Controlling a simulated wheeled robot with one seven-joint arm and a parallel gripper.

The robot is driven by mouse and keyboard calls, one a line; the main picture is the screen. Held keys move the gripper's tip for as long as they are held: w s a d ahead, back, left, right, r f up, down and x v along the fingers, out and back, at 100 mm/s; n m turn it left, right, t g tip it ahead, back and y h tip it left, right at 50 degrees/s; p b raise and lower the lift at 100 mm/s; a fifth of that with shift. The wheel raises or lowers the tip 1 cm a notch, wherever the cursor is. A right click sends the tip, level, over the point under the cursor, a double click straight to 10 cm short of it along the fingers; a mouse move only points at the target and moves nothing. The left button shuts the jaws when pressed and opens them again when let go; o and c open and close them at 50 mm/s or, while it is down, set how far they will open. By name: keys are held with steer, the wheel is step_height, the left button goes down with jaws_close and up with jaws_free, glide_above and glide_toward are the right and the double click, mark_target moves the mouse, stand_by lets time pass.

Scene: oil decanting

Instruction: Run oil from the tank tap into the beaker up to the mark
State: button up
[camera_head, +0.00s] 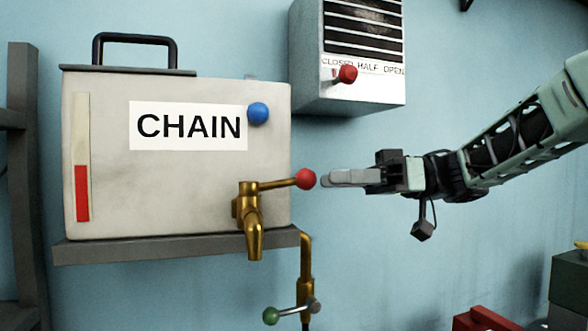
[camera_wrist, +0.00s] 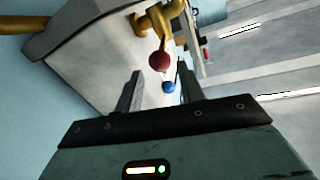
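The tank (camera_head: 110,190) is a pale metal box labelled CHAIN, with a red level strip (camera_head: 82,193) at its left. Its brass tap (camera_head: 248,212) has a lever ending in a red ball (camera_head: 304,179), pointing right. My gripper (camera_head: 326,179) is level with the ball, just to its right, and looks empty. In the wrist view its two fingers are apart, with the red ball (camera_wrist: 159,61) ahead between their tips. I cannot tell whether they touch it. A blue ball (camera_wrist: 168,87) on the tank shows farther off. No beaker is visible.
The tank stands on a grey shelf (camera_head: 150,249). Below it is a brass pipe (camera_head: 305,265) with a green-knobbed lever (camera_head: 271,315). A vented wall box (camera_head: 345,90) with a red knob hangs above my gripper. Red and green boxes (camera_head: 572,282) sit at lower right.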

mark_target(298, 179)
steer(key=a, duration=0.2)
steer(key=a+p, duration=0.1)
steer(key=a, duration=0.2)
steer(key=a+p, duration=0.1)
steer(key=a, duration=0.1)
steer(key=shift+s+a, duration=0.25)
steer(key=shift+s, duration=0.05)
jaws_close()
